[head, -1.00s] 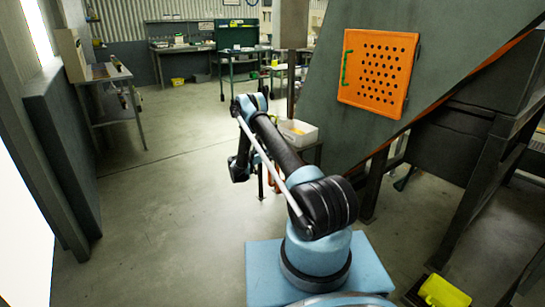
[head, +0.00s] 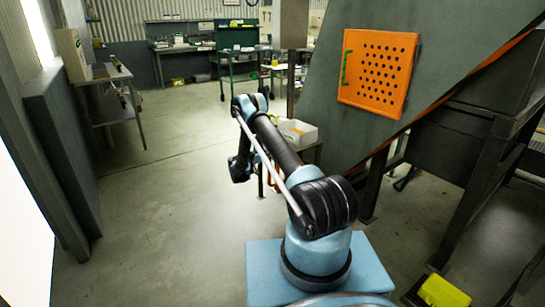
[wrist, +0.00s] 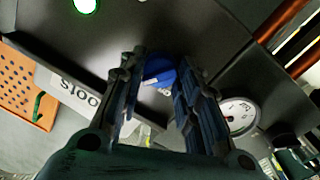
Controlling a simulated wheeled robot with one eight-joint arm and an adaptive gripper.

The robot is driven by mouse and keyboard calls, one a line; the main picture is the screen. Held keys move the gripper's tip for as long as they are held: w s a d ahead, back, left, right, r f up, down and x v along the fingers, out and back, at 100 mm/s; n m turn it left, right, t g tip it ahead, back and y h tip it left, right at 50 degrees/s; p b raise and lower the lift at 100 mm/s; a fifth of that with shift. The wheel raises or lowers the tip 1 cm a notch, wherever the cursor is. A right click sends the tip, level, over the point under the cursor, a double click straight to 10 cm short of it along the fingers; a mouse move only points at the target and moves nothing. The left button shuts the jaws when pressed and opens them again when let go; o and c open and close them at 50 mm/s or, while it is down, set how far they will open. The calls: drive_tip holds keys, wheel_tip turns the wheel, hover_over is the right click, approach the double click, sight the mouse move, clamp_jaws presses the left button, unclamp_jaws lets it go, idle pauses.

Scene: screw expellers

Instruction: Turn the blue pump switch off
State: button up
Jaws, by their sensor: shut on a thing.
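In the wrist view, the blue pump switch (wrist: 159,71) is a round blue knob on a dark panel, with a lighter bar across its face. My gripper (wrist: 162,76) has its two dark fingers on either side of the knob, closed on it. The fingers hide part of the knob's edges, and its exact setting is hard to read. In the head view, the switch and my gripper are hidden behind my arm.
In the wrist view, a round gauge (wrist: 239,116) is right of the fingers, a green light (wrist: 86,4) glows at top left, and a white label (wrist: 76,89) lies left. In the head view, an orange perforated panel (head: 377,72) is at right; open floor (head: 160,215) lies left.

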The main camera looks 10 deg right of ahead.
drive_tip(key=shift+a+f+n+t, duration=0.1)
drive_tip(key=shift+n+t, duration=0.25)
drive_tip(key=shift+n, duration=3.55)
drive_tip(key=shift+f+n+t, duration=0.1)
drive_tip(key=shift+n+t, duration=0.25)
drive_tip(key=shift+n, duration=3.55)
drive_tip(key=o, duration=1.1)
drive_tip(key=shift+f, duration=0.15)
drive_tip(key=shift+c, duration=0.2)
